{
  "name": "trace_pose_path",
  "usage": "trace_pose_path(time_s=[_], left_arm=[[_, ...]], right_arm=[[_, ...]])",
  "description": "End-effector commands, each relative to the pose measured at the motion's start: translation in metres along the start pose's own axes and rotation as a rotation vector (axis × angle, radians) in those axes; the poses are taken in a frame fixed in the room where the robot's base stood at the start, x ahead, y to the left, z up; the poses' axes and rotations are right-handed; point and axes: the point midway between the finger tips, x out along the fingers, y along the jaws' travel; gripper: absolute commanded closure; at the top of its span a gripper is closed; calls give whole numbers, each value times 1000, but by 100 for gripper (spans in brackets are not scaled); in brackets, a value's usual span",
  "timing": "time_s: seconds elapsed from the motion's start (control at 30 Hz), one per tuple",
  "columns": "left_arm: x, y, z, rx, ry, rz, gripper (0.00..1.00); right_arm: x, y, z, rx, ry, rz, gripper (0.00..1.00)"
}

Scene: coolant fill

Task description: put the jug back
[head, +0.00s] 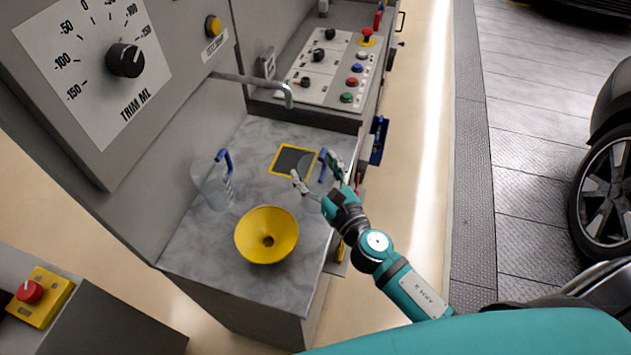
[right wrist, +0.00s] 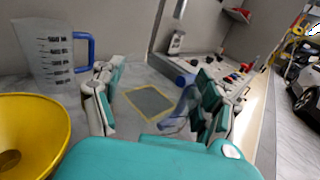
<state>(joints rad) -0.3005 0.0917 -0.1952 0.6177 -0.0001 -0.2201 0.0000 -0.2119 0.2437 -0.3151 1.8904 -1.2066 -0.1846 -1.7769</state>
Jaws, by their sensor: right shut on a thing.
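A clear jug with a blue handle (head: 325,165) is at the right edge of the marble counter, and my right gripper (head: 316,175) is shut on it. That jug (right wrist: 181,122) also shows between the fingers in the right wrist view. Whether its base touches the counter is hidden. A second clear jug with a blue handle (head: 213,188) stands upright on the counter's left side; it shows at left in the right wrist view (right wrist: 52,58). A dark square pad with a yellow border (head: 292,160) lies just left of the held jug. My left gripper is not in view.
A yellow funnel (head: 267,236) sits on the counter (head: 205,250), in front of the pad. A grey spout (head: 262,84) reaches over the back of the counter. A button panel (head: 325,68) is behind, and a trim dial (head: 125,60) is at upper left.

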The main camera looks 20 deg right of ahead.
Motion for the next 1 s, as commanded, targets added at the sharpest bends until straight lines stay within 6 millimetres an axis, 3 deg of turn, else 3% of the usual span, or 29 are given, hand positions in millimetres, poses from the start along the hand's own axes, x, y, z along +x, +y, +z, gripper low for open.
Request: trace_pose_path(time_s=[0.03,0.1,0.3,0.53,0.57,0.77,1.0], left_arm=[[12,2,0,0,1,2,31],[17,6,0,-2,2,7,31],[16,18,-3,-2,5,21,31],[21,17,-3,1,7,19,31],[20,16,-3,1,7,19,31],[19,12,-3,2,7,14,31],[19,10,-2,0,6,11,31]], right_arm=[[0,0,-15,5,1,-2,77],[0,0,-22,3,0,-2,77],[0,0,-23,0,0,0,77],[0,0,-27,0,0,0,77],[0,0,-27,0,0,0,25],[0,0,-26,0,0,0,0],[0,0,-26,0,0,0,0]])
